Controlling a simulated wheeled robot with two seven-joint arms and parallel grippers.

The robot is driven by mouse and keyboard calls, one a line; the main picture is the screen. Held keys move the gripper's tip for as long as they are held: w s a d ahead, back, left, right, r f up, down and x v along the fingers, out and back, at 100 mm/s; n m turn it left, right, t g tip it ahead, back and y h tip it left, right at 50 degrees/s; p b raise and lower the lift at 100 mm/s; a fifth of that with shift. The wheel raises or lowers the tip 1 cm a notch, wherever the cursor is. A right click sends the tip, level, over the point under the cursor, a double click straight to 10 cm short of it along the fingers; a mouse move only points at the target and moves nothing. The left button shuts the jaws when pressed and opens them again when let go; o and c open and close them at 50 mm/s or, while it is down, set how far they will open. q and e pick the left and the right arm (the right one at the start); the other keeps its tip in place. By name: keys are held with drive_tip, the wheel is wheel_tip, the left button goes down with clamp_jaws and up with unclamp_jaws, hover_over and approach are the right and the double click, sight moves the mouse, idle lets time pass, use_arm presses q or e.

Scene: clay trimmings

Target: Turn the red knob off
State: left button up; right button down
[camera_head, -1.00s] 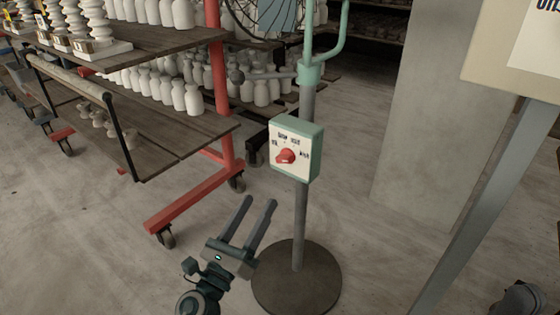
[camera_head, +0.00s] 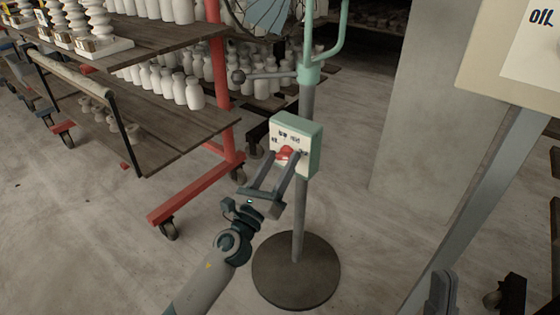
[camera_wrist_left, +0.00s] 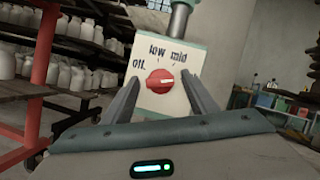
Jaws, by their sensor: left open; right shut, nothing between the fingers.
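The red knob (camera_head: 284,153) sits on the pale face of a green-sided control box (camera_head: 312,150) on a stand pole. In the left wrist view the knob (camera_wrist_left: 159,80) carries a pale mark pointing right, away from the "off" label at its left; "low" and "mid" are above. My left gripper (camera_head: 286,160) is open, its fingers reaching toward the box on either side of the knob. I cannot tell whether they touch it.
The pole stands on a round dark base (camera_head: 296,272). A red-framed cart (camera_head: 190,190) with shelves of white bottles is at the left. A concrete pillar (camera_head: 425,110) and a slanted sign post (camera_head: 490,200) are at the right. Open floor lies between.

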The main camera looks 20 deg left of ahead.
use_arm(q)
drive_tip(key=shift+c, duration=0.3)
drive_tip(key=c, duration=1)
